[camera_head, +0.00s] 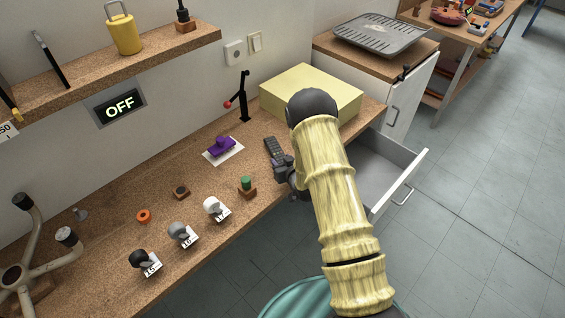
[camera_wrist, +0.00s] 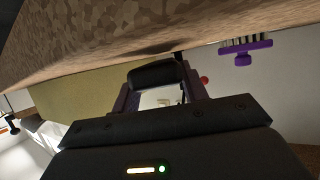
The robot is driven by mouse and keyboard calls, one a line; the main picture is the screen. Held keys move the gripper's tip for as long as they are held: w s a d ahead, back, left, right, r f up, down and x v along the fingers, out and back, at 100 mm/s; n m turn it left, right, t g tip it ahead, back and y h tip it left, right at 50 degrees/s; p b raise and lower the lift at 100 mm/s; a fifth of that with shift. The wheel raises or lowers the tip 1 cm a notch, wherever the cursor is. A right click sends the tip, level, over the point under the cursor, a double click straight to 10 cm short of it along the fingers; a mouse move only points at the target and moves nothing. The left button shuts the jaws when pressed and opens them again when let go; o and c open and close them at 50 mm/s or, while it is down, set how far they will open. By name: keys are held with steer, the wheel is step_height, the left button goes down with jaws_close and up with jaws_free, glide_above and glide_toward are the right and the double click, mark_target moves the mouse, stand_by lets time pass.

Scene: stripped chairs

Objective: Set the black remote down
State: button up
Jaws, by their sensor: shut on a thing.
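The black remote (camera_head: 273,147) is in my gripper (camera_head: 283,165), over the right part of the cork-topped workbench (camera_head: 150,185). In the wrist view the end of the remote (camera_wrist: 155,74) shows between the two fingers (camera_wrist: 157,97), which are shut on it. The bench top (camera_wrist: 120,28) lies very close to the remote in that view. I cannot tell whether the remote touches it. Part of the remote and the fingers are hidden behind my wrist in the head view.
A purple brush (camera_head: 221,147) lies on a white sheet left of the remote. A yellow box (camera_head: 310,90) stands behind, a red-tipped lever (camera_head: 243,98) beside it. An open drawer (camera_head: 385,170) is at right.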

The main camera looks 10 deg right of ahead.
steer(key=shift+f, duration=0.55)
steer(key=o, duration=1)
steer(key=shift+f, duration=0.1)
steer(key=shift+r, duration=0.2)
steer(key=shift+s, duration=0.25)
steer(key=b+v, duration=0.2)
steer(key=v, duration=0.9)
steer(key=shift+s+d+r, duration=0.1)
steer(key=shift+s, duration=0.15)
